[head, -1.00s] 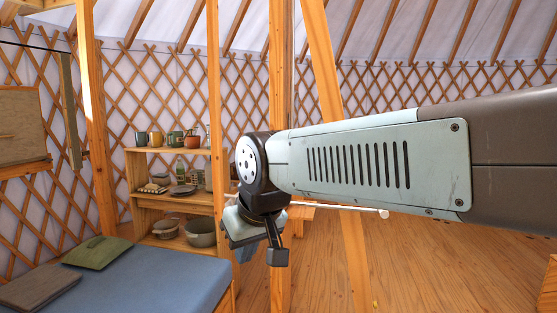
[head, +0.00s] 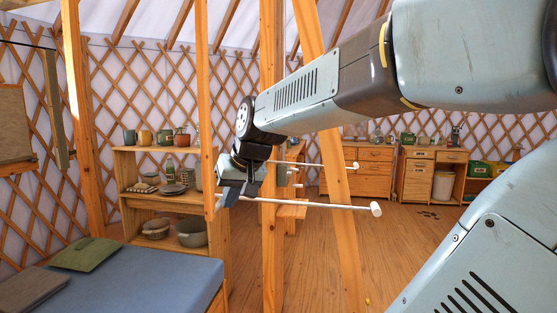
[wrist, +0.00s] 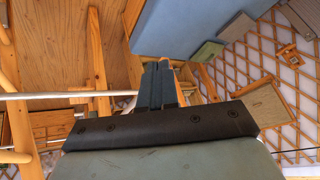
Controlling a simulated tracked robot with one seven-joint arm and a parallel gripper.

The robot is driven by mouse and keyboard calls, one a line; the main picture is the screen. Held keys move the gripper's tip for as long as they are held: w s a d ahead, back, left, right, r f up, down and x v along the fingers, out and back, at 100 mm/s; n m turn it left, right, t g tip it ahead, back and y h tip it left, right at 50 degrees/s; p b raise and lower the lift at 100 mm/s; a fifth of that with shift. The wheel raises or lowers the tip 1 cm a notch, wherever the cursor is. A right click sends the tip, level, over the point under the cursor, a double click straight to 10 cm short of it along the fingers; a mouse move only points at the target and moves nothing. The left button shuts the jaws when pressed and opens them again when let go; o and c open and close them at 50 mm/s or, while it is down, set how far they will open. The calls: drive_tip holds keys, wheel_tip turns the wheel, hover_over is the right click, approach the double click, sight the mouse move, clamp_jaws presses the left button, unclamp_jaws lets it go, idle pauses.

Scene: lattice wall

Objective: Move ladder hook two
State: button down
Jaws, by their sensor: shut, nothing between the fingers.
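Two thin white rods with pale end caps stick out to the right beside the wooden posts in the head view: an upper rod (head: 318,164) and a longer lower rod (head: 310,203). A white rod also shows at the left of the wrist view (wrist: 60,95), running to the fingers. I cannot tell which, if either, is ladder hook two. My gripper (head: 224,196) hangs near the left ends of the rods, partly against a wooden post. In the wrist view its dark fingers (wrist: 157,68) are together and empty. Whether they touch the rod is unclear.
Upright posts (head: 205,90) and a leaning beam (head: 326,110) stand close around my arm. A blue bed (head: 165,280) is at lower left. A shelf with pots (head: 165,150) stands behind. Cabinets (head: 358,172) line the back. Wooden floor at centre is clear.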

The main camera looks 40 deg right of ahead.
drive_tip(key=w+d+r+m+h, duration=0.2)
drive_tip(key=w+d+m+h, duration=0.1)
drive_tip(key=w+d, duration=0.8)
drive_tip(key=w+d+r+m+h, duration=0.25)
drive_tip(key=w+d, duration=0.55)
drive_tip(key=d, duration=0.7)
drive_tip(key=w+d+r+m+h, duration=0.2)
drive_tip(key=w+d+h, duration=0.2)
drive_tip(key=w+d, duration=0.75)
drive_tip(key=s+f+x, duration=0.1)
drive_tip(key=s+x, duration=0.1)
drive_tip(key=x, duration=1)
drive_tip(key=shift+d+f+t, duration=0.4)
drive_tip(key=shift+d+f, duration=0.05)
drive_tip(key=shift+f, duration=0.05)
